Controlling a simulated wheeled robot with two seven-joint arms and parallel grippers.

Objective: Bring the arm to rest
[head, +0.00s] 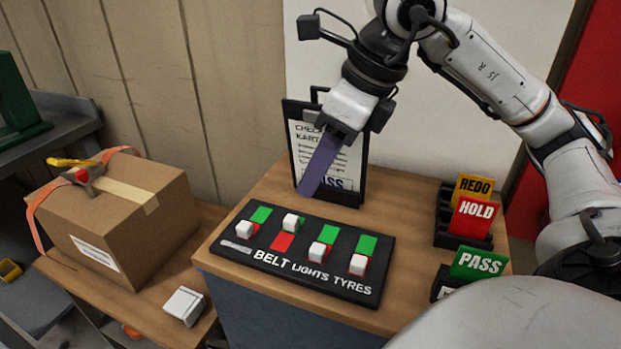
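The tip is above the far edge of the black switch board (310,278), apart from the white knobs. The second knob (291,221) is on the far side; the others are on the near side. My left gripper is not in view.
Card holders at right carry REDO (474,188), HOLD (474,218) and PASS (479,264) cards. A cardboard box (110,220) with an orange strap stands at left, near a small white block (184,305). The wooden top (265,195) left of the clipboard is clear.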

